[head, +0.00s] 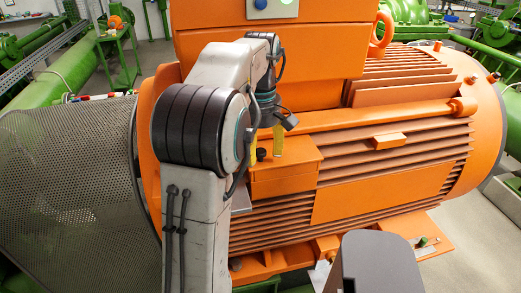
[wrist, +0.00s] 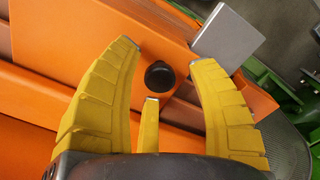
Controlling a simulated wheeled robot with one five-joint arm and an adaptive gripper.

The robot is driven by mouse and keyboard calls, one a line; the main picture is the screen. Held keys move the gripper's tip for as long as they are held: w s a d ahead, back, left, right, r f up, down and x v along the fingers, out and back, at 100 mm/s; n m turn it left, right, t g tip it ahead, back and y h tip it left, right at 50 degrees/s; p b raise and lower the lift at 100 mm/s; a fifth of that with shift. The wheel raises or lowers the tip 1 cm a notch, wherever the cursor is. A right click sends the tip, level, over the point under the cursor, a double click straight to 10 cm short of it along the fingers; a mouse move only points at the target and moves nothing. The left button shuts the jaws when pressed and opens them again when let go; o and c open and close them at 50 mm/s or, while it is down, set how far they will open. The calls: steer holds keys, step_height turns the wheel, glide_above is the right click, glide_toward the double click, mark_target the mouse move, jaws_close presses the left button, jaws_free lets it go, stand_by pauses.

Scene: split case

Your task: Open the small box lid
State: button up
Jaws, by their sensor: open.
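The small box (head: 285,182) is orange, with a lid on top, and is fixed to the side of the large orange motor (head: 390,190). Its lid looks closed in the head view. A round black knob (head: 261,154) stands on it and shows in the wrist view (wrist: 160,76) between my yellow fingers. My gripper (head: 265,147) is over the box with its fingers spread, as the wrist view (wrist: 167,54) also shows. The fingers look apart from the knob; the exact gap is unclear. My arm hides the box's left part in the head view.
A flat grey plate (wrist: 228,38) sticks out beside the box. Motor fins lie to the right of the box, and a taller orange housing (head: 270,50) rises behind it. A perforated grey guard (head: 70,180) is at the left.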

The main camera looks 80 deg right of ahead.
steer(key=shift+c, duration=0.4)
jaws_close()
